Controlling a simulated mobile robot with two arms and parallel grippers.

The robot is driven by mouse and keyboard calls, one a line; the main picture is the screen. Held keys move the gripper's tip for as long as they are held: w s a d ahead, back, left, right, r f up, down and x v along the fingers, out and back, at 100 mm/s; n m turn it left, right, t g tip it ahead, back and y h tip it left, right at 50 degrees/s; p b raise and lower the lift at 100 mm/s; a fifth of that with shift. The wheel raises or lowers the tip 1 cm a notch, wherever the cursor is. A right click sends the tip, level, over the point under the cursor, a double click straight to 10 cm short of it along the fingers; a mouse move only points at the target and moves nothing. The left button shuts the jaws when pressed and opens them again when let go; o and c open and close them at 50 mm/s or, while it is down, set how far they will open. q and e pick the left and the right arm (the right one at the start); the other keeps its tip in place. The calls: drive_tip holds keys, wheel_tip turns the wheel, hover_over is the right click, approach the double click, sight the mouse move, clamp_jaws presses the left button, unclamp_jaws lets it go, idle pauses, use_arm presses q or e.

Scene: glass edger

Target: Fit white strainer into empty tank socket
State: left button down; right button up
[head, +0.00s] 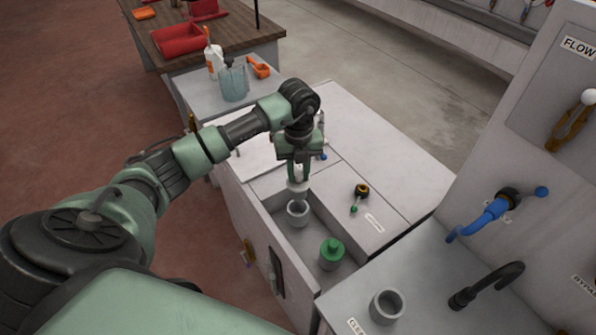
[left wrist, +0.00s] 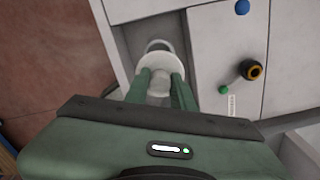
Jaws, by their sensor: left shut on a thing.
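My left gripper (head: 298,174) points down and is shut on the white strainer (head: 297,187). The left wrist view shows the strainer's pale round flange (left wrist: 162,63) between the two green fingers. The strainer is over a grey ring-shaped tank socket (head: 298,218), whose rim (left wrist: 157,44) shows just beyond the flange in the wrist view. The lower part of the strainer appears to be at the socket's mouth; I cannot tell how far it is in. The socket stands in the open trough of the tank (head: 314,227). My right gripper is not in view.
A green-capped cylinder (head: 331,252) fills another place in the trough. A black-and-yellow knob valve (head: 361,191) sits on the lid to the right. A grey cup (head: 387,306), black spout (head: 487,286) and blue tap (head: 490,216) stand nearer the wall panel.

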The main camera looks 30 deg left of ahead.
sight(298, 185)
use_arm(q)
drive_tip(key=shift+a+f+b, duration=0.1)
drive_tip(key=shift+f+b, duration=0.45)
drive_tip(key=shift+f, duration=0.4)
wheel_tip(298, 185, down, 2)
drive_tip(key=shift+f+b, duration=0.2)
drive_tip(key=shift+b, duration=0.7)
drive_tip(key=shift+f, duration=0.4)
drive_tip(key=shift+f+b, duration=0.6)
drive_tip(key=shift+b, duration=0.1)
drive_tip(key=shift+f+b, duration=1.85)
drive_tip(key=shift+f, duration=0.75)
drive_tip(key=c, duration=1.1)
unclamp_jaws()
